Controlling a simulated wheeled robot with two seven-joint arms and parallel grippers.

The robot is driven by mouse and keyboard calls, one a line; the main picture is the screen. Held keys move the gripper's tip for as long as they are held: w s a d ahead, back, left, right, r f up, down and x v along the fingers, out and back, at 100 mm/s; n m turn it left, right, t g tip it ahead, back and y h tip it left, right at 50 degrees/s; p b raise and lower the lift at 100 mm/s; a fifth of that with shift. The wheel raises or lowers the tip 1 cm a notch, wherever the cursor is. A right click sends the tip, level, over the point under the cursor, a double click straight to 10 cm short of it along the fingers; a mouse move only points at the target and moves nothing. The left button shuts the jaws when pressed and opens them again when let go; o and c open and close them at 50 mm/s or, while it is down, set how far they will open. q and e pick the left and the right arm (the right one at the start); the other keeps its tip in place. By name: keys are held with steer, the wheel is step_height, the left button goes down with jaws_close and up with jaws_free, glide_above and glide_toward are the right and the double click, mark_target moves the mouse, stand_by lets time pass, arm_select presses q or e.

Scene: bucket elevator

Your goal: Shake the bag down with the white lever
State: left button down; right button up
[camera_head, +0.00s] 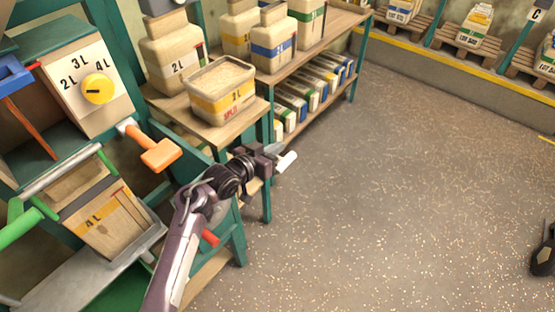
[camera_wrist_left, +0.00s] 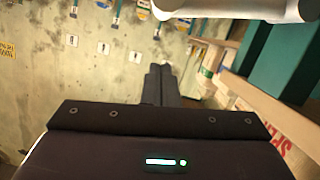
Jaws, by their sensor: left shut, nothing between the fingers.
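My left gripper (camera_head: 268,158) reaches in from the lower left over the floor, right of the teal frame. Its dark fingers (camera_wrist_left: 157,85) are together and empty in the left wrist view. A white rounded handle, which looks like the white lever (camera_head: 287,160), shows just beyond the fingertips; a white bar (camera_wrist_left: 230,10) also crosses the top of the wrist view. I cannot tell whether the gripper touches it. A tan bag marked 4L (camera_head: 98,225) sits in the machine at the left. A dark part at the right edge (camera_head: 543,255) may be my right gripper; its fingers are not clear.
An orange paddle handle (camera_head: 160,154), a green bar (camera_head: 28,222) and a yellow dial (camera_head: 98,88) are on the machine. An open tub marked SPLIT (camera_head: 222,100) stands on the bench (camera_head: 190,112).

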mark_target(281, 167)
arm_select(q)
steer(key=shift+s+d+f, duration=0.1)
steer(key=shift+d+f, duration=0.05)
steer(key=shift+f, duration=0.85)
steer(key=shift+s+d+f, duration=0.1)
steer(key=shift+d+f, duration=0.05)
steer(key=shift+f, duration=0.8)
arm_select(e)
steer(key=shift+w+a+r, duration=0.1)
steer(key=shift+w+r, duration=0.05)
steer(key=shift+w, duration=0.3)
arm_select(q)
steer(key=shift+s+f, duration=0.1)
